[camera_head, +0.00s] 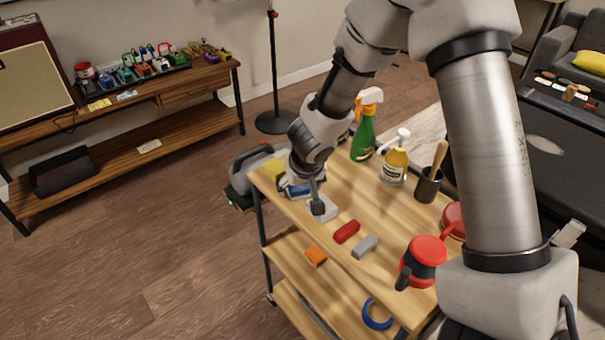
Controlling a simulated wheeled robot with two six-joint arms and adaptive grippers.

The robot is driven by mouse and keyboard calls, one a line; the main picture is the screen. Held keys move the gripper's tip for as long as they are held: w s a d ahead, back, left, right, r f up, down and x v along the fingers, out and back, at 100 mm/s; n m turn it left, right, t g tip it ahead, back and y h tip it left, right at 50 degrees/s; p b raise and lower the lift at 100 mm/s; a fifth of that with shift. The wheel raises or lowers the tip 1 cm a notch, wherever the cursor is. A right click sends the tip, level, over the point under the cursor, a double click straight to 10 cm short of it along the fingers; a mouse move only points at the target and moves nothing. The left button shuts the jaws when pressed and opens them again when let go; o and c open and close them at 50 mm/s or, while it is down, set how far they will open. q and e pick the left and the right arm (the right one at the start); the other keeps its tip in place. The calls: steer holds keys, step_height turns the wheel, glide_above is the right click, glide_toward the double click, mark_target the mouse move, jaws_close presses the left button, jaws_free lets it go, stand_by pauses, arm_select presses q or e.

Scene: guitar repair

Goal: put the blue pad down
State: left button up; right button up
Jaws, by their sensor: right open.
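The blue pad (299,191) lies at the left end of the wooden cart top (345,195), partly hidden by my right wrist. My right gripper (318,208) comes down from above and is open. Its tips are just right of and in front of the blue pad, over a pale grey-white block (326,212). I cannot tell whether the tips touch that block. My left gripper is not in view.
A red block (346,232) and a grey block (365,246) lie near the front edge. A yellow item (271,170) lies left.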

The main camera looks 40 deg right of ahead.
steer(key=p+v, duration=0.3)
steer(key=v, duration=0.8)
steer(key=shift+r, duration=0.15)
steer(key=shift+s, duration=0.15)
